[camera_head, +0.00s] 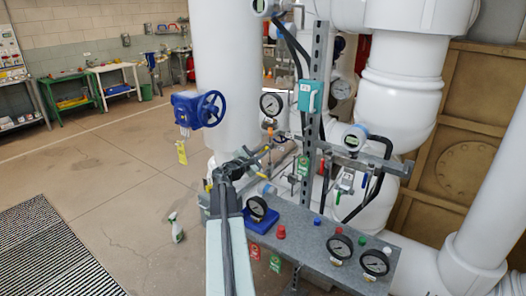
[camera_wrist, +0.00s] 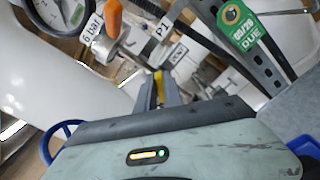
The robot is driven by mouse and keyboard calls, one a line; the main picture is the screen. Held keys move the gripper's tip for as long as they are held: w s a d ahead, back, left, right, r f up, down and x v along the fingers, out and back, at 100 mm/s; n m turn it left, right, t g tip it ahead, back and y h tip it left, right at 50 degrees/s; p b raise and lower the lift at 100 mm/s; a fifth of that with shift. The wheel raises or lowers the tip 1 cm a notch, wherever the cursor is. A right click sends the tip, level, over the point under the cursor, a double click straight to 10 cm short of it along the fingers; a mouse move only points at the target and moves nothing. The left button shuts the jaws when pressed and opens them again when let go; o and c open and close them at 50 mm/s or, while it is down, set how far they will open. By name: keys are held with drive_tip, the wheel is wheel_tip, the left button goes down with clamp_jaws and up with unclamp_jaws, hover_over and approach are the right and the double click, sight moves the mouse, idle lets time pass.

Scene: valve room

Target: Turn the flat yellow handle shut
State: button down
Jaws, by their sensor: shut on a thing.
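The flat yellow handle shows as a thin yellow strip (camera_wrist: 159,82) between the two dark fingers of my gripper (camera_wrist: 160,95) in the wrist view. The fingers are shut on it and cover most of it. In the head view my gripper (camera_head: 246,160) reaches in from below to the small pipework in front of the large white pipe.
An orange handle (camera_wrist: 113,18) and a "6 bar" gauge (camera_wrist: 62,12) are close by. A blue handwheel (camera_head: 210,108) is to the left. A grey shelf (camera_head: 310,235) with gauges lies to the right of my arm. Open floor (camera_head: 110,190) is at left.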

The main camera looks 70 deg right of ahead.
drive_tip(key=shift+s+a+f+m+b, duration=0.1)
drive_tip(key=shift+s+f+m+b, duration=0.05)
drive_tip(key=shift+m, duration=1.55)
drive_tip(key=shift+s+f+m+b, duration=0.1)
drive_tip(key=shift+f+m+b, duration=0.1)
drive_tip(key=shift+m, duration=1.5)
drive_tip(key=shift+s+a+f+m+b, duration=0.1)
drive_tip(key=shift+s+f+m, duration=0.05)
drive_tip(key=shift+m, duration=1.55)
drive_tip(key=c, duration=1.5)
unclamp_jaws()
drive_tip(key=shift+w, duration=0.1)
drive_tip(key=v, duration=0.7)
drive_tip(key=shift+a, duration=0.3)
